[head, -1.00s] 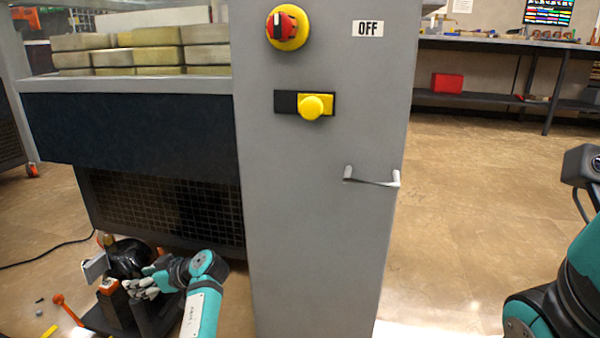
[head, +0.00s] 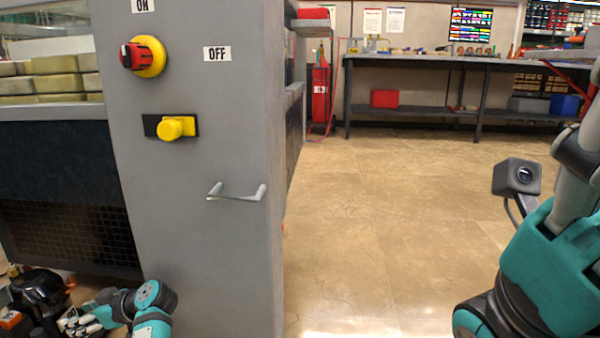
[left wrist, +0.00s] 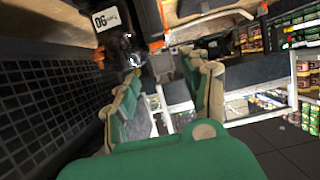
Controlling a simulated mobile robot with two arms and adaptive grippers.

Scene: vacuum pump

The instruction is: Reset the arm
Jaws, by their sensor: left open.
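My left gripper (head: 78,320) is low at the left in the head view, beside a black pump-like device (head: 40,288) near the floor. In the left wrist view its green fingers stand apart with a gap between them, and nothing shows held. A black device (left wrist: 125,50) with a white "90" label (left wrist: 105,18) is beyond the fingers there. My right arm (head: 550,265) is raised at the right of the head view; its gripper is out of the picture.
A grey cabinet (head: 205,270) carries a red knob on a yellow base (head: 148,57), a yellow button (head: 172,128), an "OFF" label (head: 217,53) and a handle (head: 236,192). The floor (head: 390,220) to its right is clear. A workbench (head: 420,58) stands behind.

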